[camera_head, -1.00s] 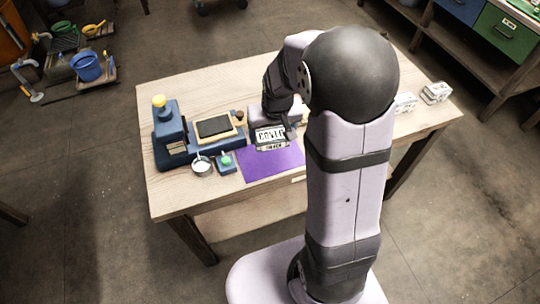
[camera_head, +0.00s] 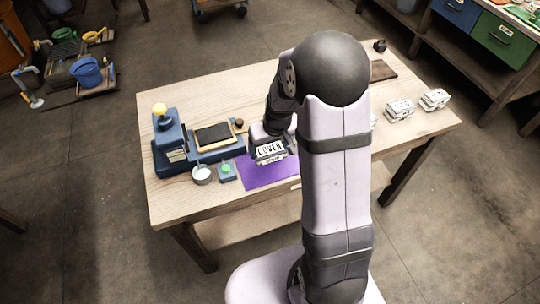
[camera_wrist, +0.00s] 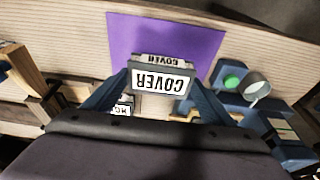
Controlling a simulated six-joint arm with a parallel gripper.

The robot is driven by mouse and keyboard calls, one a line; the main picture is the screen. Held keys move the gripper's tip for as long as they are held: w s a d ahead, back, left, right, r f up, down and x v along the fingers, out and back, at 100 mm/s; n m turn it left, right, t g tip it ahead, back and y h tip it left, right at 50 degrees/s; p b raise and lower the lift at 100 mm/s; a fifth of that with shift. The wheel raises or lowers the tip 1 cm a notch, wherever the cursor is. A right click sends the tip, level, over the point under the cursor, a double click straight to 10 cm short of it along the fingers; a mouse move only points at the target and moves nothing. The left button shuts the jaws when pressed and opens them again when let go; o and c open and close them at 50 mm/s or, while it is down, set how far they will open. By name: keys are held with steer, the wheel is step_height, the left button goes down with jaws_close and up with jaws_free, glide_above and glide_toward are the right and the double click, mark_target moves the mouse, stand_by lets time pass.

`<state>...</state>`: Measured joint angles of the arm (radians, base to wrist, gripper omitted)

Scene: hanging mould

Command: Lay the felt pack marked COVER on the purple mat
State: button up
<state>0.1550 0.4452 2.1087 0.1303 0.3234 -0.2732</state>
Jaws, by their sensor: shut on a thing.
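The purple mat (camera_head: 270,176) lies flat near the table's front edge. The pack is at the mat's back part in the head view and overlaps its edge in the wrist view (camera_wrist: 165,35). I cannot tell whether the pack touches the mat.
Left of the mat stand a small green-topped blue block (camera_head: 226,172), a metal cup (camera_head: 202,174) and a blue press-like device (camera_head: 168,140). A dark pad in a wooden frame (camera_head: 213,134) lies behind. Other labelled packs (camera_head: 399,109) (camera_head: 434,99) stand at the right.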

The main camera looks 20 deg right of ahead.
mark_target(271, 152)
steer(key=shift+f, duration=2.3)
steer(key=shift+f, duration=0.15)
steer(key=shift+f, duration=0.1)
steer(key=o, duration=1.1)
steer(key=shift+v, duration=0.75)
steer(key=b+v, duration=0.1)
steer(key=v, duration=1)
steer(key=s+a+g, duration=0.1)
steer(key=s, duration=0.4)
steer(key=s+a+f+g, duration=0.1)
steer(key=s+a, duration=0.1)
steer(key=s, duration=0.4)
steer(key=s+a+g, duration=0.1)
steer(key=s+a, duration=0.1)
steer(key=s, duration=0.4)
steer(key=shift+a+f, duration=0.25)
